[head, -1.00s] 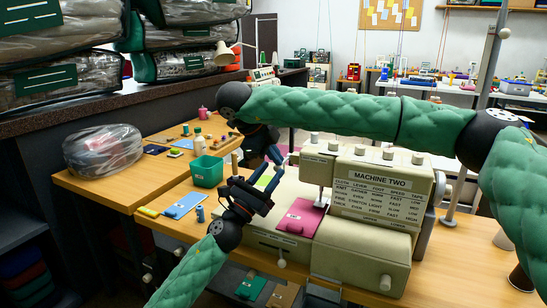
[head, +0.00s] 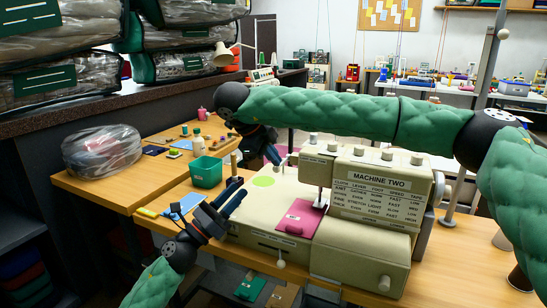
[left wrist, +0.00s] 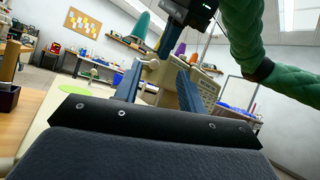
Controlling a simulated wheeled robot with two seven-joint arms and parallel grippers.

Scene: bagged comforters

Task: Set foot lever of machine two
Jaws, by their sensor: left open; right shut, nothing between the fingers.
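Machine two (head: 380,182) is a cream sewing machine with a chart on its front. A white-knobbed lever (head: 281,264) hangs at its front edge, and a small pale lever (head: 284,161) shows at the left end of its head. I cannot tell which is the foot lever. A pink cloth piece (head: 298,218) lies under the needle area. My left gripper (head: 241,188) is open and empty above the machine bed's left edge; its fingers also show in the left wrist view (left wrist: 158,72). My right gripper (head: 274,155) is shut and empty beside the head's left end.
A green bin (head: 206,171), blue cloth piece (head: 184,206) and spools lie on the wooden table left of the machine. A bagged comforter (head: 103,150) sits further left. My right arm spans above the machine. A green disc (head: 263,181) marks the bed.

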